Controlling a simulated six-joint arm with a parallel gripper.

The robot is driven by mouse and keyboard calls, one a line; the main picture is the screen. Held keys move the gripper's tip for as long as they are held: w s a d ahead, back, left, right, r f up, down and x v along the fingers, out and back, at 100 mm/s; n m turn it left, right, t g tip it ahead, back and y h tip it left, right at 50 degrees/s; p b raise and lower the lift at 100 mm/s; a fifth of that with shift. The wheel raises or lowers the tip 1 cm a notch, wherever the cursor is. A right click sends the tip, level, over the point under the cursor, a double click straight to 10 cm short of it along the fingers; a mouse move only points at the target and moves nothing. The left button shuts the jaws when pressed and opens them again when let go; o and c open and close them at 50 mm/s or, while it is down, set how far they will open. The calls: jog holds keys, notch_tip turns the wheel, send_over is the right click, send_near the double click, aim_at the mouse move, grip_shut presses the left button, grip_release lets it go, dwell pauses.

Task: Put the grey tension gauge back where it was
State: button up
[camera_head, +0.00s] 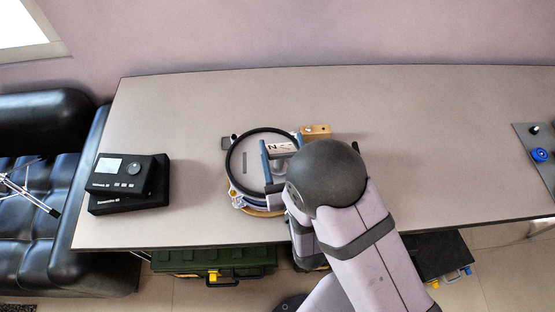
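A round mesh pad in a black-rimmed hoop (243,142) lies near the middle of the table. A small pale plate marked "N" (279,146), which looks like the grey tension gauge's face, shows over the right part of the hoop. The rest of that piece is hidden by my arm. My gripper (271,166) is over the hoop's right side, with blue-grey parts around the plate. My dark round wrist joint covers most of it. I cannot tell whether the fingers are shut on the gauge or whether it touches the mesh.
A black device with a screen and knob (124,174) sits on a black box at the table's left. A grey panel with a blue round part (539,155) is at the right edge. The table (430,140) between is clear.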

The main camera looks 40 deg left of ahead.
jog(key=w+a+r+n+g+y+b, duration=0.1)
jog(key=w+a+r+n+g+y, duration=0.6)
jog(key=w+g, duration=0.25)
jog(key=w+d+f+n+g+h+b, duration=0.25)
jog(key=d+f+n+g+h, duration=0.25)
jog(key=d+f+n+g, duration=0.35)
jog(key=s+d+f+g+h, duration=0.1)
jog(key=s, duration=0.1)
jog(key=s+f+g+h+b, duration=0.1)
jog(key=s+g, duration=0.1)
jog(key=s, duration=0.1)
jog(key=s+d+f+g+h+b, duration=0.1)
jog(key=s+g, duration=0.1)
jog(key=shift+s+d+f, duration=0.2)
jog(key=shift+s+d, duration=0.15)
jog(key=shift+p+x, duration=0.45)
jog(key=shift+x, duration=0.45)
jog(key=shift+f+p+x, duration=0.2)
jog(key=shift+p+x, duration=1.05)
jog(key=shift+x, duration=1.65)
jog(key=shift+w+a, duration=0.15)
jog(key=shift+w, duration=0.05)
